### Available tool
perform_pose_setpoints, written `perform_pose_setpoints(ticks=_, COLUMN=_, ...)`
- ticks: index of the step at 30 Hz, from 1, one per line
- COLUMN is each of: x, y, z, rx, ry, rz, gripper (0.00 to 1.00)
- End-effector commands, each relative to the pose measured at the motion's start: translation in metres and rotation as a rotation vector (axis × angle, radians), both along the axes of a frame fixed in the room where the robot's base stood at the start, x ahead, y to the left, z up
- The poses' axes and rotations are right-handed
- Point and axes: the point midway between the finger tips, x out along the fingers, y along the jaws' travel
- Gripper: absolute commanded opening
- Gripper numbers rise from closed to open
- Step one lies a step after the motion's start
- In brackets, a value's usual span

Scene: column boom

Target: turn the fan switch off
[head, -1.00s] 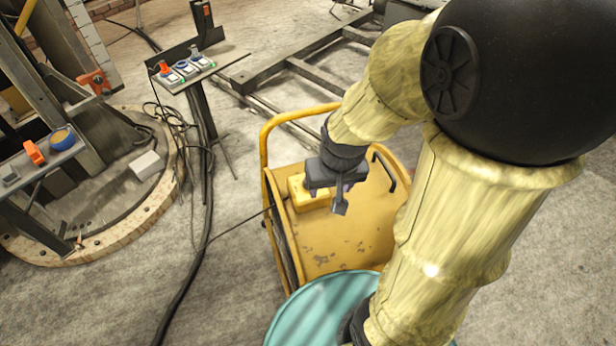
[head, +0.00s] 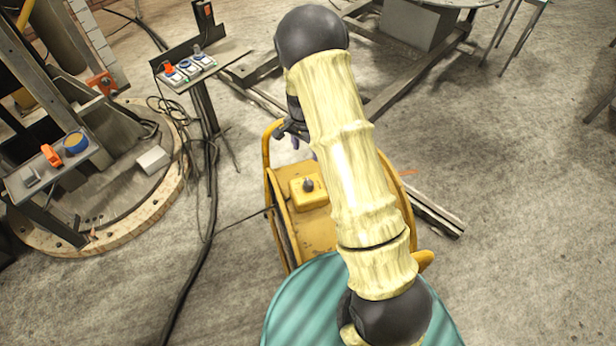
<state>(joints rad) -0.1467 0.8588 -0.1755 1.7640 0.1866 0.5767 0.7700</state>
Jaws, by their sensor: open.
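The yellow drum fan (head: 313,232) stands on the floor in the middle of the head view, with a yellow tube frame around it. On its top sits a yellow switch box (head: 306,199) with a small dark knob (head: 308,185), the fan switch. The knob is in plain view, but its setting is too small to read. My gripper (head: 296,143) is open, above and beyond the switch box in the picture, apart from the knob. My pale yellow arm hides part of the gripper and the fan's right side.
A stand with a small panel of switches and sockets (head: 187,68) is at the upper left. Another panel with an orange and a blue part (head: 62,155) is at the left edge. Black cables (head: 200,240) run along the floor left of the fan. The right floor is mostly clear.

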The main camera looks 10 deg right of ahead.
Motion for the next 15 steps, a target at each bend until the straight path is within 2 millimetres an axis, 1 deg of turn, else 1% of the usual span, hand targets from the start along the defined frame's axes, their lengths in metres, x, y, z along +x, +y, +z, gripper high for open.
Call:
perform_pose_setpoints(ticks=10, x=0.0, y=0.001, z=-0.002, rx=0.0, ry=0.0, rz=0.002, gripper=0.57)
perform_pose_setpoints(ticks=15, x=-0.001, y=0.001, z=-0.014, rx=0.0, ry=0.003, rz=0.002, gripper=0.57)
